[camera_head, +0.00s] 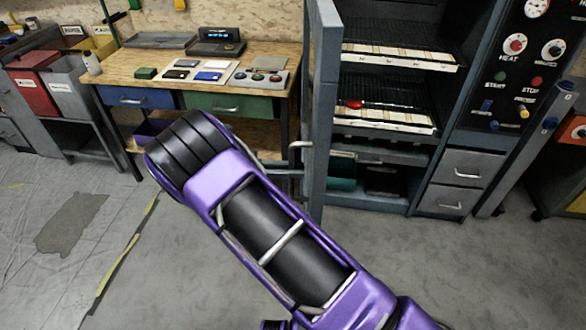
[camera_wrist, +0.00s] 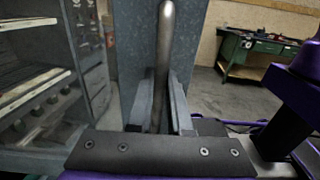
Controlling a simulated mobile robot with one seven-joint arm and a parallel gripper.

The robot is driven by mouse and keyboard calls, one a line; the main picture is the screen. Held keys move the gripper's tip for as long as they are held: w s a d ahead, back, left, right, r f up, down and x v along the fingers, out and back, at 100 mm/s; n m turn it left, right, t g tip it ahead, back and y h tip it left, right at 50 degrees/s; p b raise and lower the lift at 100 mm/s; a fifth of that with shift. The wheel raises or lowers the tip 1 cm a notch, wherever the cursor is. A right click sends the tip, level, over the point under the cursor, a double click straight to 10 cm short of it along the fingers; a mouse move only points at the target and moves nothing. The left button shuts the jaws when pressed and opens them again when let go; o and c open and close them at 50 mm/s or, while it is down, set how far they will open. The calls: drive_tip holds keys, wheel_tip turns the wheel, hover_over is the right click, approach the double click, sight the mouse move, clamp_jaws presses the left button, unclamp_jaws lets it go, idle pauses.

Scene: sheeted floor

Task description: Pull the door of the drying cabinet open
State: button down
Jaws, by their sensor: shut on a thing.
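The drying cabinet (camera_head: 428,190) stands at the right in the head view, its shelves exposed. Its grey door (camera_head: 322,110) is swung out from the front and seen nearly edge-on; in the wrist view the door panel (camera_wrist: 205,40) fills the middle. The metal bar handle (camera_wrist: 165,40) runs upright on the door, and part of it shows in the head view (camera_head: 300,144). My gripper (camera_wrist: 160,95) is shut on the handle, one finger on each side of it. In the head view my purple arm reaches towards the door, and the fingertips are hard to make out.
A wooden workbench (camera_head: 165,65) with drawers stands behind, left of the door. A red bin (camera_head: 32,88) is at far left. The cabinet's control panel (camera_head: 525,60) is on the right. The floor (camera_head: 130,270) at front left is free.

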drive_tip(key=c, duration=0.8)
unclamp_jaws()
drive_tip(key=shift+c, duration=0.2)
drive_tip(key=a, duration=0.7)
drive_tip(key=shift+s+a+b, duration=0.15)
drive_tip(key=shift+a+b, duration=0.1)
drive_tip(key=shift+b, duration=0.1)
